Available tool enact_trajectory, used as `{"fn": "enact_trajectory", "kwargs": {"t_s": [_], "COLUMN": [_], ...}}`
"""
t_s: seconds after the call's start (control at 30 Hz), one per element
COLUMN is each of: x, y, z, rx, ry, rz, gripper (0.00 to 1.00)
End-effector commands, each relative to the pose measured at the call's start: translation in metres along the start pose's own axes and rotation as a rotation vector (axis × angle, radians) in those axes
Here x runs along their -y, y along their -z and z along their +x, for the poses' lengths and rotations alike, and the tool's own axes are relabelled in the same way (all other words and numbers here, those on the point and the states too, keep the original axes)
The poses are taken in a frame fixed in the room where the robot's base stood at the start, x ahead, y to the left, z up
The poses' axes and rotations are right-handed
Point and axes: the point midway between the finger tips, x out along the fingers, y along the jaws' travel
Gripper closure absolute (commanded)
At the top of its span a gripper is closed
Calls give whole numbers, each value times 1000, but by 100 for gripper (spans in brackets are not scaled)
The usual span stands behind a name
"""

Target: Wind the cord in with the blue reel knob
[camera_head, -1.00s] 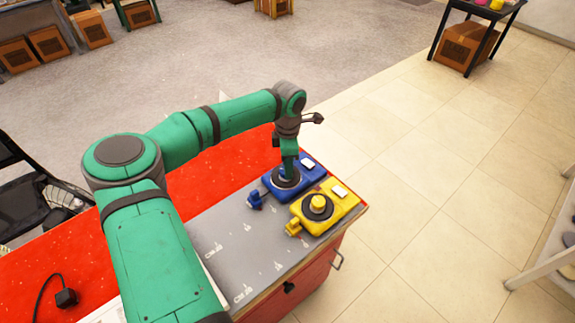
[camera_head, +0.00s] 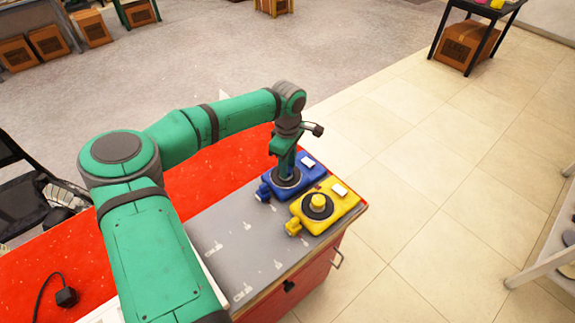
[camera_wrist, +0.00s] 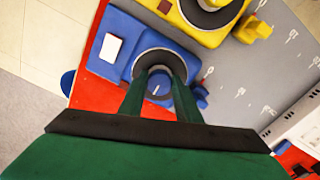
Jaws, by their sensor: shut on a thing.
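The blue reel unit (camera_head: 310,174) lies on the grey mat near the table's right end. It also shows in the wrist view (camera_wrist: 130,38), with a white label and a dark ring. My gripper (camera_head: 285,180) points down over this ring. In the wrist view, its two green fingers are shut on the blue reel knob (camera_wrist: 160,86), which they partly hide. The blue cord end piece (camera_head: 264,192) sits close against the unit's left side, and in the wrist view (camera_wrist: 201,97) it is just right of the fingers. I cannot make out any cord between them.
A yellow reel unit (camera_head: 346,194) with a yellow knob (camera_head: 318,201) stands close beside the blue one. The grey mat (camera_head: 225,232) is mostly bare to the left. A black plug (camera_head: 67,297) lies on the red tabletop. Tiled floor lies beyond the table's right edge.

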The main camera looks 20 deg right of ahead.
Motion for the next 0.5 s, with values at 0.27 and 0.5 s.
{"fn": "enact_trajectory", "kwargs": {"t_s": [0.27, 0.5], "x": [-2, -1], "y": [0, 0], "z": [-2, -2], "rx": [-1, -1], "ry": [-4, -3], "rz": [10, 10], "gripper": [92, 51]}}
